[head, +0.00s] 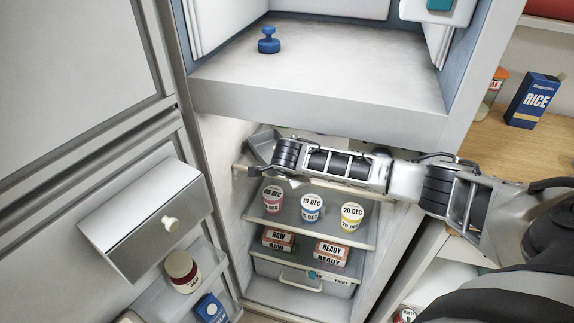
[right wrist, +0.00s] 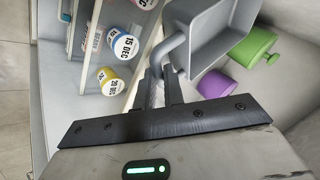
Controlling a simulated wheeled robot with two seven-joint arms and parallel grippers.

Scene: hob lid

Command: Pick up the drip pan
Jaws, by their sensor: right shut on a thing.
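The drip pan is a grey, shallow, open tray with a curved bar handle. In the right wrist view the drip pan (right wrist: 232,28) is at the top, just beyond my fingers. My right gripper (right wrist: 166,84) is shut on its handle (right wrist: 170,48). In the head view the drip pan (head: 262,142) shows in part at the left of the upper fridge shelf, and my right gripper (head: 280,165) reaches it from the right. The gripper and arm hide the rest of the pan. I cannot tell whether it touches the shelf. My left gripper is not in view.
Three dated cups (head: 311,207) stand on the shelf below, with labelled boxes (head: 332,253) under them. A green item (right wrist: 252,46) and a purple item (right wrist: 215,84) lie near the pan. A blue knobbed item (head: 268,40) stands in the upper compartment. The open fridge door is at left.

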